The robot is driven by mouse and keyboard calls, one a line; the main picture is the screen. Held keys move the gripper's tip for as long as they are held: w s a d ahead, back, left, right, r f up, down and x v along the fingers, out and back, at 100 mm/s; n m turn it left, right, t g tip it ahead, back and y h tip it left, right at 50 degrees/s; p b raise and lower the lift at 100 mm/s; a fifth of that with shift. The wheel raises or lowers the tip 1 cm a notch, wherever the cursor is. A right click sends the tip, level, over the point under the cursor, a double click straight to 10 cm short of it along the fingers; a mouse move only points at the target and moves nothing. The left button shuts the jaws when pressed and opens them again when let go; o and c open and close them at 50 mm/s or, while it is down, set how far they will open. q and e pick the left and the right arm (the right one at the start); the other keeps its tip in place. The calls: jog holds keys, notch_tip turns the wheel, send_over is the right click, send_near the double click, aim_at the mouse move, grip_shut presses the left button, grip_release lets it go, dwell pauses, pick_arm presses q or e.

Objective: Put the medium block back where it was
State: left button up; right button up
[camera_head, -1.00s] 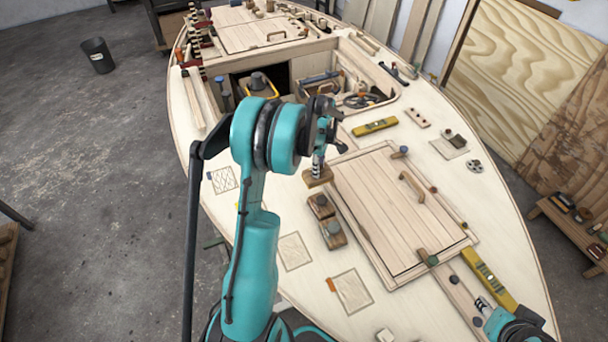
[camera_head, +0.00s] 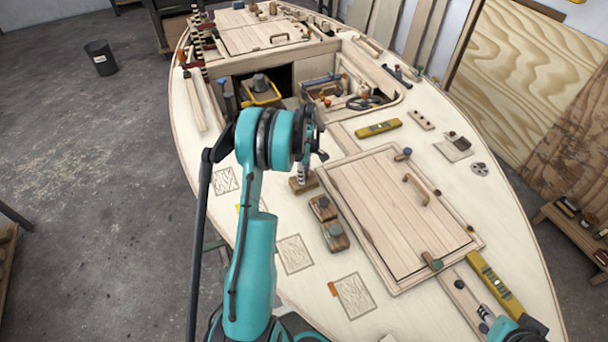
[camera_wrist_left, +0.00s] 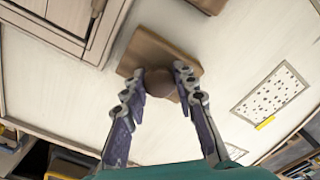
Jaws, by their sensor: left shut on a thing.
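My left gripper (camera_head: 304,168) is shut on the round brown knob of a wooden block (camera_head: 303,185). In the left wrist view the two fingers (camera_wrist_left: 162,82) grip the knob from both sides, with the flat block (camera_wrist_left: 150,50) beneath it. I cannot tell whether the block touches the deck. Two other knobbed blocks (camera_head: 322,208) and (camera_head: 336,237) stand beside the hatch, just nearer than the held one. A dotted rectangle (camera_wrist_left: 272,92) with a yellow tab lies right of the block in the wrist view. My right gripper (camera_head: 486,316) is at the lower right, its opening unclear.
Other marked rectangles on the deck are hatched (camera_head: 227,180), wood-grained (camera_head: 295,254) and wood-grained with an orange tab (camera_head: 354,295). The raised hatch (camera_head: 390,225) is right of the blocks. Yellow levels (camera_head: 378,129) and (camera_head: 495,283) lie on the deck. An open cockpit is behind.

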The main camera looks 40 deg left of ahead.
pick_arm(q)
jog(key=shift+f, duration=0.1)
jog(key=o, duration=1.1)
notch_tip(320, 180, up, 13)
jog(key=p, duration=0.3)
jog(key=s+d+r+m+t, duration=0.25)
jog(key=d+r+m, duration=0.35)
jog(key=d+r, duration=0.4)
jog(key=s+d+r+m+t, duration=0.1)
jog(key=s+d+m+t, duration=0.3)
jog(key=s+d+m, duration=1.1)
jog(key=s+d, duration=0.2)
jog(key=d, duration=0.1)
jog(key=shift+s+d+r+t, duration=0.15)
jog(key=shift+d+r+t, duration=0.15)
jog(key=shift+t, duration=0.05)
